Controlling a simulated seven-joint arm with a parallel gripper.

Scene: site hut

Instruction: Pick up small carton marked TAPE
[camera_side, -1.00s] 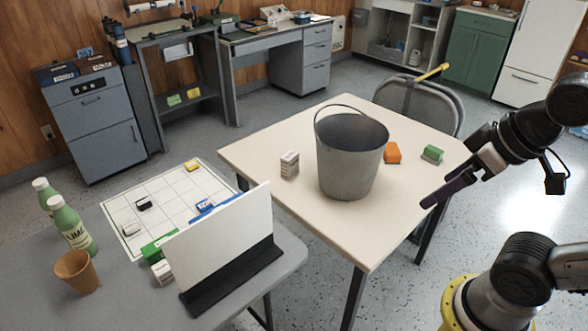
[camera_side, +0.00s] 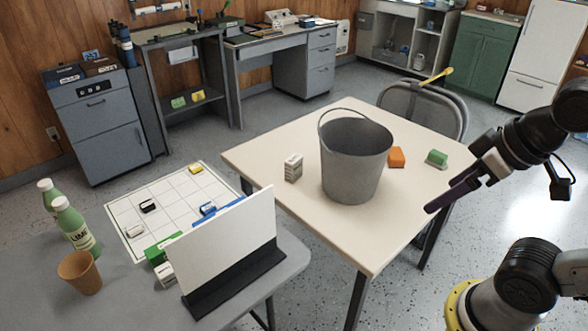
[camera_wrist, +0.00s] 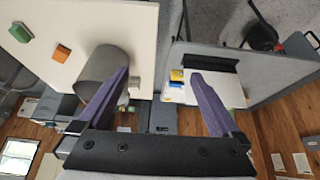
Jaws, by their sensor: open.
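Several small cartons are in view, and I cannot read TAPE on any of them. A small white carton with dark print (camera_side: 293,168) stands upright on the cream table, left of the bucket; in the wrist view it (camera_wrist: 134,82) shows beside the left finger. Another white carton (camera_side: 165,275) is partly hidden by a white panel on the grey table. Small cartons, including a yellow one (camera_side: 196,169) and a white one (camera_side: 135,230), lie on a white grid sheet. My gripper (camera_wrist: 158,72) is open and empty; in the side view it (camera_side: 430,209) hangs by the cream table's right edge.
A grey metal bucket (camera_side: 352,175) stands mid-table, with an orange block (camera_side: 397,157) and a green block (camera_side: 437,158) to its right. The upright white panel (camera_side: 232,240) screens part of the grey table. Green bottles (camera_side: 75,225) and a brown cup (camera_side: 79,272) stand left.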

